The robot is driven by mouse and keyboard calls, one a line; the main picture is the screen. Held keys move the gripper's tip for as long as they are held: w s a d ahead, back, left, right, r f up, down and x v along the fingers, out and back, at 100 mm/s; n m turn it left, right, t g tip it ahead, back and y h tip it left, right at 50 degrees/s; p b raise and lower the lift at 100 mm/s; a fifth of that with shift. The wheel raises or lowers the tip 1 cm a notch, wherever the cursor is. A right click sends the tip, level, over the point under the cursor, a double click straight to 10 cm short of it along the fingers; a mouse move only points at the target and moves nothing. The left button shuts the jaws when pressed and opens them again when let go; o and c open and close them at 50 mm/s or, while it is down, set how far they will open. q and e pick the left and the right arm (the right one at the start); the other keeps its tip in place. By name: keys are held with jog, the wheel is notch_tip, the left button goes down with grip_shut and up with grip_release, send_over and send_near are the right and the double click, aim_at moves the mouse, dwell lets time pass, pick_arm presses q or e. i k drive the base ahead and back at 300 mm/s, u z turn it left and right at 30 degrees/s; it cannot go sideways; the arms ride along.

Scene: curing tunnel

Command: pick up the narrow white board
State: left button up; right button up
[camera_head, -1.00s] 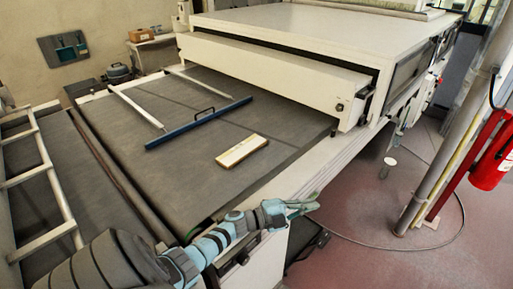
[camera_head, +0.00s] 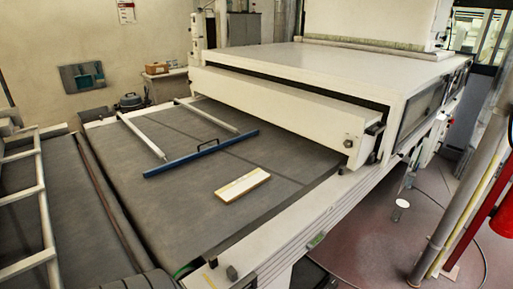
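The narrow white board (camera_head: 243,184) lies flat on the grey conveyor belt (camera_head: 187,215), near the belt's front right part. Its top is pale with a yellowish strip along it, and nothing touches it. Neither of my grippers shows in the head view now, so their distance from the board cannot be told.
A blue bar with a handle (camera_head: 200,154) and white rails lies across the belt behind the board. The white tunnel housing (camera_head: 290,100) stands beyond, with a low opening. A ladder-like white frame (camera_head: 46,215) is at the left. A red extinguisher (camera_head: 504,225) is at the right edge.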

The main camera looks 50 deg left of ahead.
aim_at(244, 185)
jog(key=i, duration=2.15)
jog(key=u, duration=1.1)
